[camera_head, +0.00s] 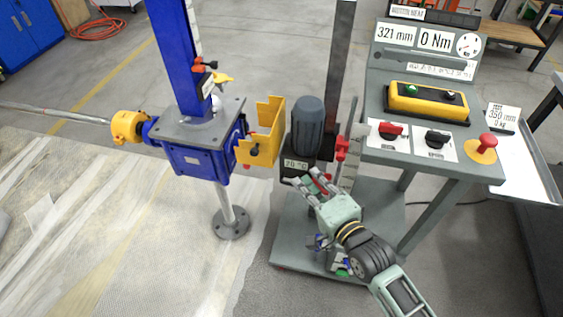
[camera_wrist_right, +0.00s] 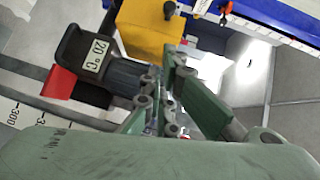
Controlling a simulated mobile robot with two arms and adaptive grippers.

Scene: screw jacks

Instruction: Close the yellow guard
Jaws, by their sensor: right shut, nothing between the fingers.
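The yellow guard (camera_head: 262,135) is an angled plate between the blue screw jack (camera_head: 200,145) and the dark grey motor (camera_head: 308,125). Its upper side looks open, and a dark knob shows on its front face. In the right wrist view the guard (camera_wrist_right: 148,27) is at the top, beyond my gripper. My right gripper (camera_head: 310,183) is shut and empty, in front of and below the motor, to the right of the guard and apart from it. It also shows in the right wrist view (camera_wrist_right: 168,75). My left gripper is not in view.
The control console (camera_head: 430,150) with a yellow-black button box (camera_head: 427,103) and red emergency knob (camera_head: 488,144) stands to the right. A red clamp (camera_head: 342,148) on an upright scale is close to my right gripper. A yellow coupling (camera_head: 128,127) and shaft extend left.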

